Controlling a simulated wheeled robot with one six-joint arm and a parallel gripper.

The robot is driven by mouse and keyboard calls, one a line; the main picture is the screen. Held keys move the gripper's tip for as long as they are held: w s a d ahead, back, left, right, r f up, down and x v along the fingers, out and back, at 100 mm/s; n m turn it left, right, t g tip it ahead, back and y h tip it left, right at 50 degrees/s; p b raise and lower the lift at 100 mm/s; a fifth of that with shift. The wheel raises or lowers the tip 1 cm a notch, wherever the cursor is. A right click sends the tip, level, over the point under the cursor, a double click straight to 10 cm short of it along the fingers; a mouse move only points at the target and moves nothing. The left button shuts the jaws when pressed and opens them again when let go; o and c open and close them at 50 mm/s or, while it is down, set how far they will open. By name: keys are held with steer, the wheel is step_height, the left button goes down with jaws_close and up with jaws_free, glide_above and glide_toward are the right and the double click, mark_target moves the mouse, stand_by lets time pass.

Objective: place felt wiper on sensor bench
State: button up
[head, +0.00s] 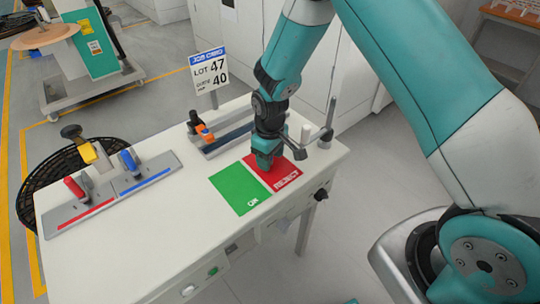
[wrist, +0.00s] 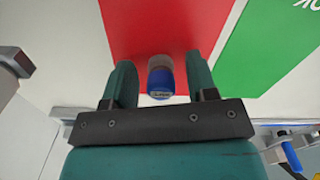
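A white bench (head: 140,240) stands in the head view; no label names it as the sensor bench. My gripper (head: 264,160) is low over the red REJECT mat (head: 284,177) beside the green OK mat (head: 238,190). In the wrist view my gripper (wrist: 161,85) has its two teal fingers apart. A small blue and whitish cylinder (wrist: 160,82) shows between them over the red mat, with a gap on each side. The head view hides it behind my gripper. I cannot tell whether it is the felt wiper, and nothing else is clearly one.
A fixture with a red (head: 74,188) and a blue handle (head: 127,160) lies on the bench's left part. A rail with an orange clamp (head: 204,132) is behind the mats. A dark post (head: 329,118) stands at the back right. The front left is clear.

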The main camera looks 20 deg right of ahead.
step_height(320, 180, up, 12)
steer(key=b, duration=0.1)
steer(key=s+a+r+y, duration=0.2)
steer(key=s+r, duration=0.5)
steer(key=s, duration=0.5)
steer(key=s+a+r+y, duration=0.2)
steer(key=s+r, duration=0.6)
steer(key=s, duration=0.5)
steer(key=shift+a+r, duration=0.15)
steer(key=shift+a, duration=0.15)
